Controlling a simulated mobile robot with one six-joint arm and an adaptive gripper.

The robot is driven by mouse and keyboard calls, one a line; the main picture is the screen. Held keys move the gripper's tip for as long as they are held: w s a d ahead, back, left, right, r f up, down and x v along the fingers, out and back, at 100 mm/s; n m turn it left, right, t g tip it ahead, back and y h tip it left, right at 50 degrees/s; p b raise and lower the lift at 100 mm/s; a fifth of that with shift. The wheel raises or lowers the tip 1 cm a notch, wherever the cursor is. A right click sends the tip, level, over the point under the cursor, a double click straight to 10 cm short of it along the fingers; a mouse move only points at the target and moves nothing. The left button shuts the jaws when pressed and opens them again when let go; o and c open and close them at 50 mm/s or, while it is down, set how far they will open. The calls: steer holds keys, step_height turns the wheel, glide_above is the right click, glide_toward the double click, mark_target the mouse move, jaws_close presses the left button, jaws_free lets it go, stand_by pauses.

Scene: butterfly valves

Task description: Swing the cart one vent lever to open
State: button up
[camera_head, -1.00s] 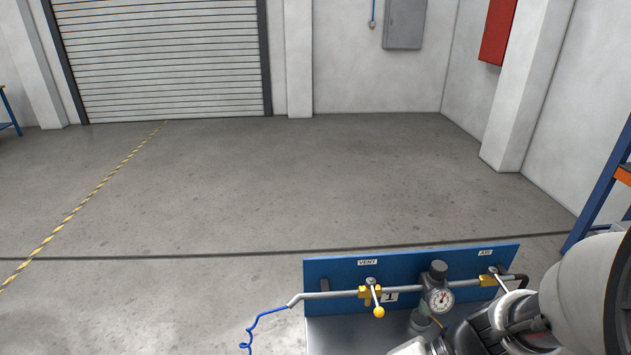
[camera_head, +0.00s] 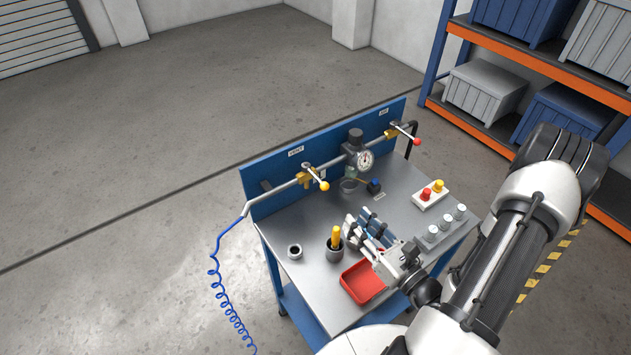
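The vent lever (camera_head: 317,178) has a yellow knob and sits on a brass valve in the grey pipe, under the VENT label (camera_head: 296,151) on the cart's blue back panel (camera_head: 262,178). It sticks out across the pipe, toward the front of the cart (camera_head: 303,268). My gripper (camera_head: 360,220) is above the cart top, in front of and to the right of the lever, apart from it. Its fingers look spread, with blue parts showing by them. Whether these blue parts belong to the gripper is hard to tell.
A red-knobbed lever (camera_head: 405,133) and a pressure gauge (camera_head: 365,159) are on the same pipe. A cup with a yellow item (camera_head: 335,248), a red tray (camera_head: 362,282) and a button box (camera_head: 431,195) stand on the cart. A coiled blue hose (camera_head: 220,285) hangs at left.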

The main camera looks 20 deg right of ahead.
mark_target(324, 185)
steer(key=w+a+b, duration=0.1)
steer(key=w+b, duration=0.1)
steer(key=w, duration=0.3)
steer(key=w+a+b, duration=0.1)
steer(key=w+b, duration=0.1)
steer(key=w, duration=0.4)
steer(key=w+a+b, duration=0.1)
steer(key=w+b, duration=0.1)
steer(key=w, duration=0.4)
steer(key=shift+a, duration=0.15)
jaws_close()
